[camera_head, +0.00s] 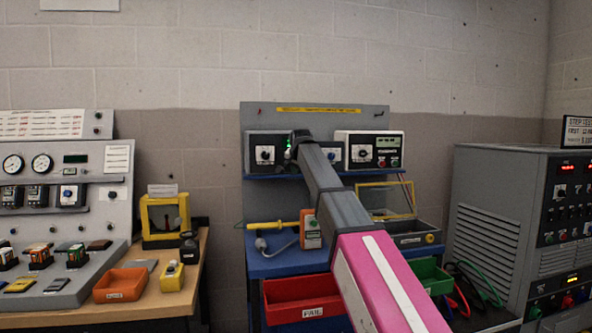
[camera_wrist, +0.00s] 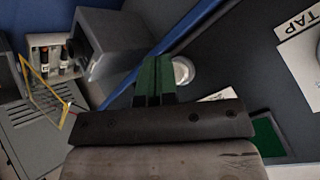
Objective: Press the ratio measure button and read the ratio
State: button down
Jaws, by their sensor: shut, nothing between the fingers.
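Two instruments stand on the blue shelf in the head view. The left one (camera_head: 262,154) is dark with a white-plated dial. My arm's end covers its right part, beside a small green spot that I cannot identify. The right one (camera_head: 366,150) has a dial, a small display and green and red buttons. My gripper (camera_wrist: 155,62) shows green fingers, shut and empty, in front of a dark panel (camera_wrist: 225,55) in the wrist view. A pale round knob or button (camera_wrist: 182,70) lies just right of the fingertips; contact cannot be told. No ratio reading is legible.
A "TAP" label (camera_wrist: 298,42) and a green screen-like patch (camera_wrist: 268,136) show in the wrist view. Below the shelf are a yellow-framed box (camera_head: 388,200), a yellow probe (camera_head: 275,226), a red bin (camera_head: 300,298) and a green bin (camera_head: 432,276). A grey cabinet (camera_head: 495,215) stands right.

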jog(key=shift+w+a, duration=0.1)
jog(key=shift+w, duration=0.2)
jog(key=shift+s, duration=0.1)
dwell(0.4)
jog(key=shift+s+d, duration=0.25)
jog(key=shift+s, duration=0.5)
jog(key=shift+s, duration=0.1)
jog(key=s, duration=0.2)
jog(key=s+d, duration=0.1)
jog(key=s, duration=0.2)
jog(key=shift+s+d, duration=0.3)
jog(key=shift+d, duration=0.05)
dwell(0.5)
